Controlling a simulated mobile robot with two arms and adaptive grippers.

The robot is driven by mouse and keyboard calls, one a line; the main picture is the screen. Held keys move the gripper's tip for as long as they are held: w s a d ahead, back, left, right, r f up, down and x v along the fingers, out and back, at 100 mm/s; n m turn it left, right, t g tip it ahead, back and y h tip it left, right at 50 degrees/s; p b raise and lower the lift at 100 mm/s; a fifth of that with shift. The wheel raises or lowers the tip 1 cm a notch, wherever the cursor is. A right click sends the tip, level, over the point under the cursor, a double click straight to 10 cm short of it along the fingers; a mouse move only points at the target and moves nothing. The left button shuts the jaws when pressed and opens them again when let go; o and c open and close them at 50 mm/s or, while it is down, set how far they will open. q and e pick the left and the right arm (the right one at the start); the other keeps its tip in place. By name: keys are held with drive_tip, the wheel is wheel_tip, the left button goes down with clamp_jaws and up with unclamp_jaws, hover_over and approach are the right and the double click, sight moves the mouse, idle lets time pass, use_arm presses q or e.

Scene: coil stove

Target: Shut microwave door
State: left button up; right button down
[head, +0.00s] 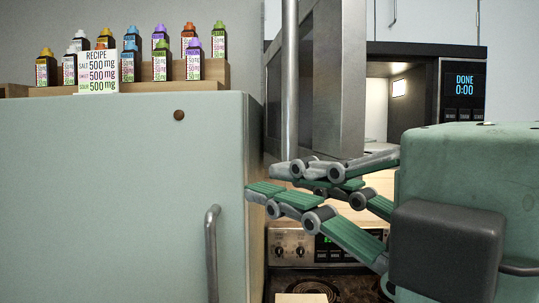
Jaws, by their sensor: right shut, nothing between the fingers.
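The microwave (467,62) is at the upper right, with its display reading DONE 0:00 and its lit inside showing. Its door (340,80) stands open, swung out toward me left of the opening. A vertical bar handle (290,75) runs along the door's near edge. My right gripper (268,180) reaches in from the right, its fingers pointing left, shut and empty. In the picture its fingertips lie just below the lower end of the handle; I cannot tell whether they touch. The gripper hides part of the microwave's lower front. My left gripper is not in view.
A pale green cabinet or fridge (110,190) with a grey handle (211,255) fills the left. On top are a recipe card (98,72) and several small bottles (160,60) on wooden racks. A coil stove (290,250) is below the gripper.

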drive_tip(key=w+a+p, duration=0.2)
drive_tip(key=w+a, duration=0.1)
drive_tip(key=w, duration=0.5)
drive_tip(key=shift+w, duration=0.3)
idle(0.5)
drive_tip(key=shift+r, duration=0.1)
drive_tip(key=shift+s+d, duration=0.15)
